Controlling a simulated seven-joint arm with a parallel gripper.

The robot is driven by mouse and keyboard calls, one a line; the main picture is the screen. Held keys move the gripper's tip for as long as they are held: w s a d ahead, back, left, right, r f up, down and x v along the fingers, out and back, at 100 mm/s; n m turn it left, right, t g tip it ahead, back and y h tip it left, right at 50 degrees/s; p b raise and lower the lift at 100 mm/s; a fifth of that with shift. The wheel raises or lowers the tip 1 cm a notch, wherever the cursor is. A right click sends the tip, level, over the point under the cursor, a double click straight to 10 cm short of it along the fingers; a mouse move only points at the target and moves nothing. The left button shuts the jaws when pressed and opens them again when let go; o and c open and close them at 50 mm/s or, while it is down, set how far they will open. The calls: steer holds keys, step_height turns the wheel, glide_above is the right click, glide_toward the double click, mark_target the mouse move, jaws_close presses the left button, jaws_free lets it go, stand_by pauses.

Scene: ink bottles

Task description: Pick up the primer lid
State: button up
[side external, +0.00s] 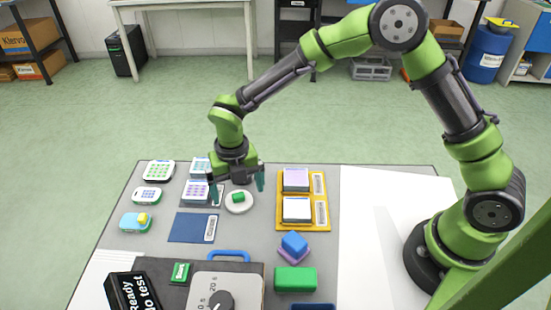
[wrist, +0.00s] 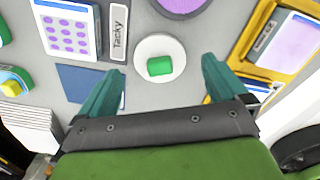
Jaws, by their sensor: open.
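A small green piece (side external: 238,197) sits on a round white dish (side external: 240,209) in the middle of the grey table. No label shows which thing is the primer lid; this green piece may be it. My gripper (side external: 237,186) is above the dish, with its teal fingers spread wide and nothing between them. In the wrist view, the green piece (wrist: 160,66) lies on the white dish (wrist: 145,47), roughly centred between the fingertips of my gripper (wrist: 162,70). The fingers appear apart from the piece and the dish.
A blue mat (side external: 190,229), a blue block (side external: 294,243), a green block (side external: 296,280) and a dial device (side external: 243,286) lie nearer the front. A white area at right is clear.

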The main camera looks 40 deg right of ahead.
step_height(320, 180, down, 2)
steer(key=shift+f, duration=0.1)
steer(key=c, duration=1.1)
